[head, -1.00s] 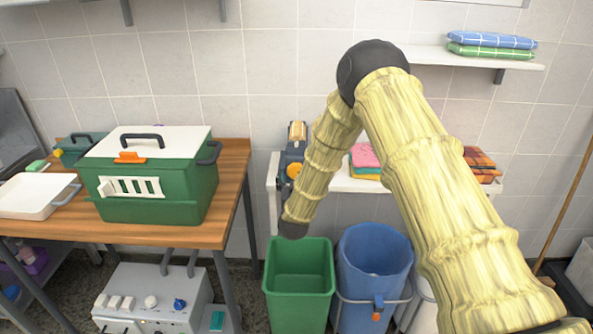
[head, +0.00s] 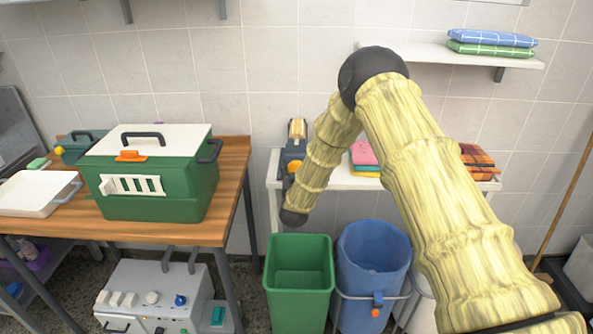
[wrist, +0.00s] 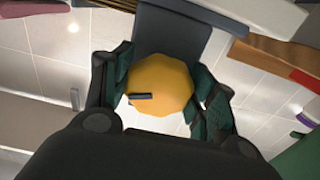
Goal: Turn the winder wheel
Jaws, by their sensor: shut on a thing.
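The winder (head: 292,150) stands at the left end of the white wall shelf in the head view, a dark blue-grey body with a tan roll on top. Its orange-yellow wheel (head: 293,166) shows only in part beside my forearm. In the wrist view the wheel (wrist: 165,78) fills the space between my fingers, with a small dark bar on its face. My gripper (wrist: 161,85) is shut on the wheel, one dark green-padded finger on each side. In the head view my forearm comes down in front of the winder, and my gripper cannot be made out.
A green bin (head: 299,291) and a blue bin (head: 373,262) stand below the shelf (head: 340,181). Folded pink and plaid cloths lie on it to the right. A green kennel box (head: 155,190) sits on the wooden table at left.

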